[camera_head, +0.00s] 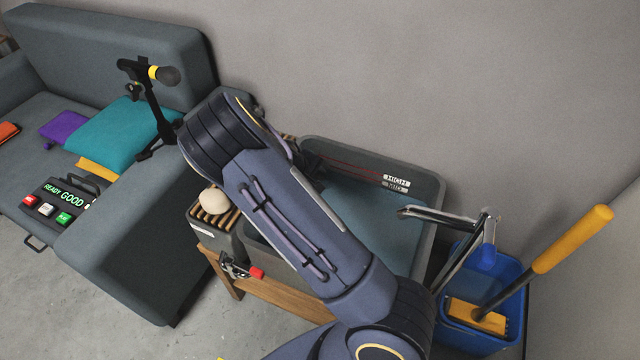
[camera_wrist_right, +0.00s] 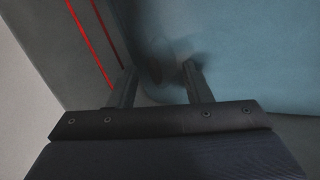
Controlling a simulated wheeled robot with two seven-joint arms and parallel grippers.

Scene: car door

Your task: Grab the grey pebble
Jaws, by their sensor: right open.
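I cannot clearly make out a grey pebble. In the right wrist view a small dark, blurred patch (camera_wrist_right: 155,74) shows under the blue-green water between my fingertips; I cannot tell if it is a pebble or a shadow. My right gripper (camera_wrist_right: 158,80) is open, its fingers pointing into the grey basin (camera_head: 437,190) at its left wall. In the head view my right arm crosses the basin and hides most of that gripper. My left gripper is not in view.
A pale beige rounded lump (camera_head: 213,201) rests on a slatted wooden rack beside the basin. A metal tap (camera_head: 440,215) reaches over the basin's right side. A blue bucket (camera_head: 505,310) with a yellow-handled tool stands right; a grey sofa (camera_head: 130,240) stands left.

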